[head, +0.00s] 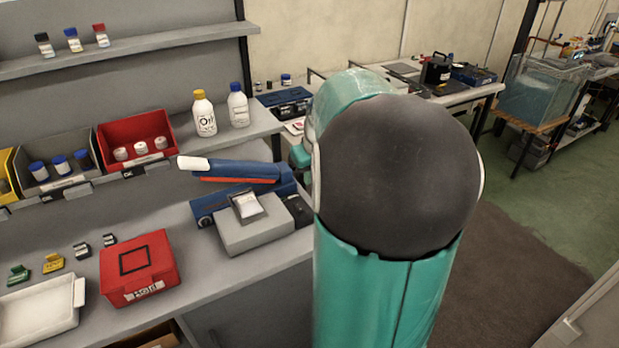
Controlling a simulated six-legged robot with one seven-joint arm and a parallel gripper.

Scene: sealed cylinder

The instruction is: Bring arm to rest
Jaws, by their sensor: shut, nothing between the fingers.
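My arm fills the middle of the head view, with a large dark round joint cover and teal links. It is folded upright in front of the bench. A further teal part of it shows behind the joint. My gripper does not show; the arm's own links may hide it.
A grey bench (273,268) at left holds a red case (140,272), a white tray (38,318), and a blue device (240,190) with a grey block (254,232). Bins and bottles stand on the shelf above. A glass tank (541,92) stands far right. Green floor (560,185) is open at right.

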